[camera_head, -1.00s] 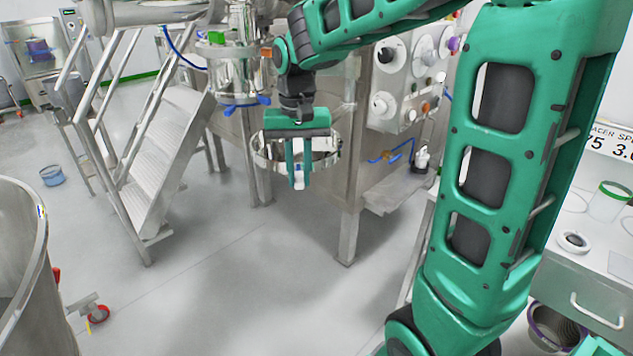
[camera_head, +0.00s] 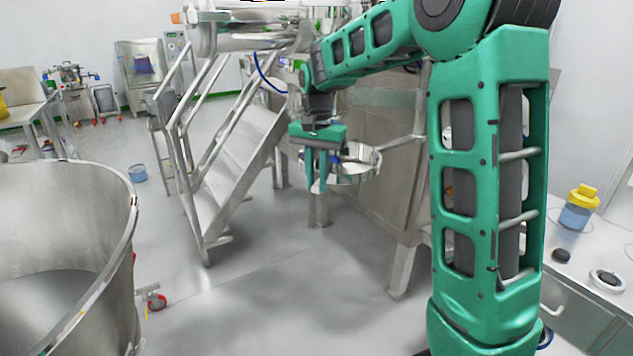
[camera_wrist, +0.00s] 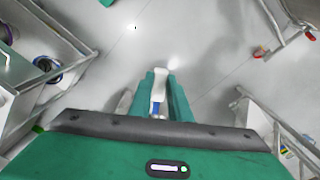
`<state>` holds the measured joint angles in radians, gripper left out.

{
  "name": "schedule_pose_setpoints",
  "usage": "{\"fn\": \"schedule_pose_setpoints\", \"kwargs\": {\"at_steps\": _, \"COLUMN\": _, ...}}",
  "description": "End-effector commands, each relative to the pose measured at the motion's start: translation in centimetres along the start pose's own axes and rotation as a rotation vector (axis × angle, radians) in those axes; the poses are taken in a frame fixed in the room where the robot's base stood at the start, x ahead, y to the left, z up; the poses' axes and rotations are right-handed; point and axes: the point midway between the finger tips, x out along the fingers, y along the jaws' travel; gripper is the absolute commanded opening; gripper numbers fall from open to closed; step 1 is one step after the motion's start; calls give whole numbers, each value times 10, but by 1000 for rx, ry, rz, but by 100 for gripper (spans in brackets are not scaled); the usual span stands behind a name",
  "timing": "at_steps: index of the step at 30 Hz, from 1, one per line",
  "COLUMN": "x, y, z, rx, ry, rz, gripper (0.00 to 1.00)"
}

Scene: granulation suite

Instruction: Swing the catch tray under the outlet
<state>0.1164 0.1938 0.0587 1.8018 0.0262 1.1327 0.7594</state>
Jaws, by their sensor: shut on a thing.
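The catch tray (camera_head: 362,168) is a round, shiny steel pan at mid-height in the head view, beside the steel cabinet. My gripper (camera_head: 316,186) points down at the tray's left edge, its green fingers in front of the rim. In the wrist view my gripper (camera_wrist: 160,88) is shut on a small white and blue piece, seemingly the tray's handle (camera_wrist: 158,92). The tray's pan cannot be made out in the wrist view. The outlet is hidden behind my arm in the head view, so its position over the tray cannot be told.
Steel steps (camera_head: 235,165) stand left of the tray. A large open steel bin (camera_head: 125,225) fills the lower left. The steel cabinet (camera_head: 375,200) with legs stands behind the tray. A bench (camera_head: 585,295) is at right. The floor (camera_head: 280,290) between is clear.

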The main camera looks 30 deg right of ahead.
Motion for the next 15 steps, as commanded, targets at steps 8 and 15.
{"fn": "schedule_pose_setpoints", "kwargs": {"at_steps": 8, "x": -1, "y": 1, "z": -1, "rx": 1, "ry": 2, "rz": -2, "gripper": 36}}
{"fn": "schedule_pose_setpoints", "kwargs": {"at_steps": 15, "x": -1, "y": 1, "z": 0, "rx": 0, "ry": 0, "rz": 0, "gripper": 36}}
